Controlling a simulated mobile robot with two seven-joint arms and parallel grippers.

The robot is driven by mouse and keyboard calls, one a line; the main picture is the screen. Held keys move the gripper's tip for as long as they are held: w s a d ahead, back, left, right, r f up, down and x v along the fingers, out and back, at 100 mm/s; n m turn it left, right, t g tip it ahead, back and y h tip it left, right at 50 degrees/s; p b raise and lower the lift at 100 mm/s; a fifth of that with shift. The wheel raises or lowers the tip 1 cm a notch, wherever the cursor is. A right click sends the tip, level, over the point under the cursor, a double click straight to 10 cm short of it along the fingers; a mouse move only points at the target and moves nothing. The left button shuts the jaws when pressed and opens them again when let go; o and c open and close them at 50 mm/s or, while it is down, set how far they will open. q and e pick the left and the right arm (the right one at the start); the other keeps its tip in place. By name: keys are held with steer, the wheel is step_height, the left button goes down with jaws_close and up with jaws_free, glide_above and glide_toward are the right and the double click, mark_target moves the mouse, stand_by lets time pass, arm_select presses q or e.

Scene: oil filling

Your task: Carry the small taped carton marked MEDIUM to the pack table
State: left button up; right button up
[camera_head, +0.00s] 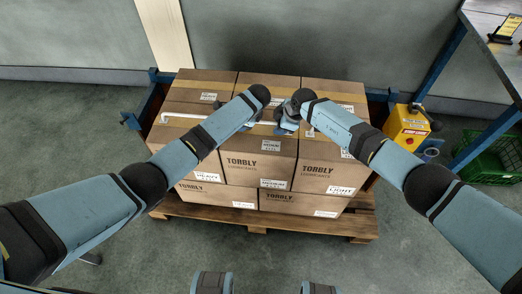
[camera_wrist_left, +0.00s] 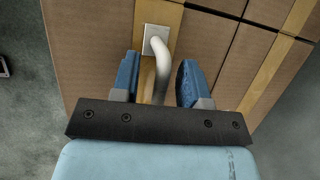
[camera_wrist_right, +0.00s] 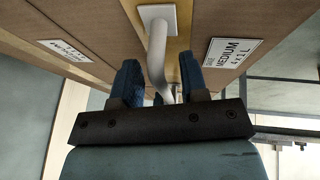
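The front middle carton (camera_head: 258,160), printed TORBLY with a MEDIUM label, sits in the top layer of a close-packed stack. A white bar (camera_head: 260,123) lies across the carton tops, partly hidden by my arms. In the left wrist view, my left gripper (camera_wrist_left: 158,62) is open, its blue fingers either side of a white bar (camera_wrist_left: 160,70) fixed to a plate on the tape. In the right wrist view, my right gripper (camera_wrist_right: 159,62) is likewise open around a white bar (camera_wrist_right: 157,48), beside a MEDIUM label (camera_wrist_right: 233,52). My arms partly hide the grippers in the head view.
The cartons stand on a wooden pallet (camera_head: 257,222). A LIGHT carton (camera_head: 322,165) is directly right of the middle one. A yellow-and-red unit (camera_head: 408,125) and a green crate (camera_head: 495,160) stand right, near a blue-legged table (camera_head: 484,22). The floor in front is free.

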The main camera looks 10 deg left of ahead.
arm_select(q)
jaws_close()
arm_select(e)
jaws_close()
stand_by(0.9)
arm_select(q)
steer(key=shift+w+r, duration=0.2)
arm_select(e)
steer(key=shift+w+a+r, duration=0.1)
steer(key=shift+w+r, duration=0.05)
steer(key=shift+r, duration=0.1)
